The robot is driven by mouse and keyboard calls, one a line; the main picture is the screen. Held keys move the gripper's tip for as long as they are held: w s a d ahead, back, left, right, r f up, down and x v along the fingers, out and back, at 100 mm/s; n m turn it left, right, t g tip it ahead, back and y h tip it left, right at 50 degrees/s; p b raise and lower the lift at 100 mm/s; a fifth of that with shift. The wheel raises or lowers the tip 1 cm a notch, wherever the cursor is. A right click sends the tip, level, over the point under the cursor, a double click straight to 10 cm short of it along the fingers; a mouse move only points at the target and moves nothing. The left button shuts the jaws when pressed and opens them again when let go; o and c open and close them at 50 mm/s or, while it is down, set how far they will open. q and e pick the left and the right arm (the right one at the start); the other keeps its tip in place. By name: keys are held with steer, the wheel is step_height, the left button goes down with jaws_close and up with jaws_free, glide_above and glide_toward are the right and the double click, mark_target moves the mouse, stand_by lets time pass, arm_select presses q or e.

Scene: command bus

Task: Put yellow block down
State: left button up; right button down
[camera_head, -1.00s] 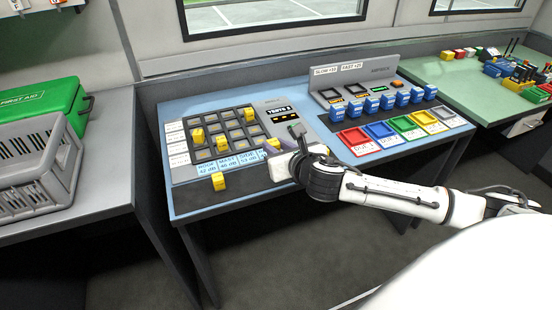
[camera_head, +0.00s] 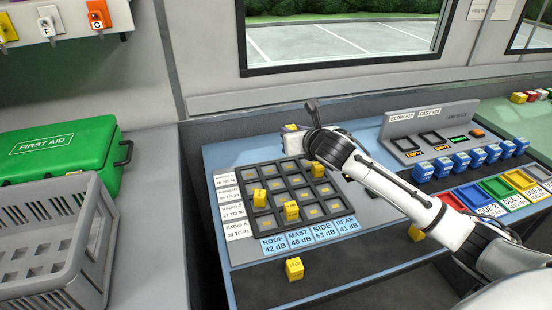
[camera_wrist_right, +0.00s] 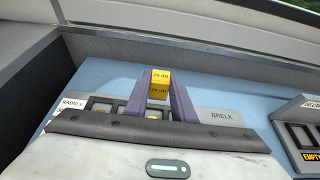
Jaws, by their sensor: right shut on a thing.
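My right gripper (camera_head: 297,133) is at the far edge of the button-like grid board (camera_head: 247,225), by the back of the blue desk. It is shut on a yellow block (camera_head: 290,127), which mostly hides behind the hand in the head view. In the right wrist view the yellow block (camera_wrist_right: 160,83) sits between the two purple-grey fingers (camera_wrist_right: 160,100), with dB labels on its faces. I cannot tell whether it touches the surface below. Other yellow blocks stand in the grid: one at left (camera_head: 260,197), one at front (camera_head: 291,210), one farther back (camera_head: 317,169). My left gripper is not in view.
A yellow block (camera_head: 294,268) sits on the dark front strip; another (camera_head: 415,233) is near my forearm. Blue blocks (camera_head: 463,160) and coloured trays (camera_head: 500,188) lie right. A grey crate (camera_head: 60,245) and green first-aid case (camera_head: 62,150) stand left. A window wall rises behind.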

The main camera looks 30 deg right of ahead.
glide_above(291, 171)
steer(key=f, duration=0.5)
steer(key=shift+w+d+f+b, duration=0.3)
steer(key=shift+f+b, duration=0.1)
step_height(291, 171, down, 4)
steer(key=shift+f+b, duration=0.1)
steer(key=shift+b, duration=0.2)
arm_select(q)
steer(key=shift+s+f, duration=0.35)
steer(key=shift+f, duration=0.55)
arm_select(e)
steer(key=c, duration=1.5)
jaws_free()
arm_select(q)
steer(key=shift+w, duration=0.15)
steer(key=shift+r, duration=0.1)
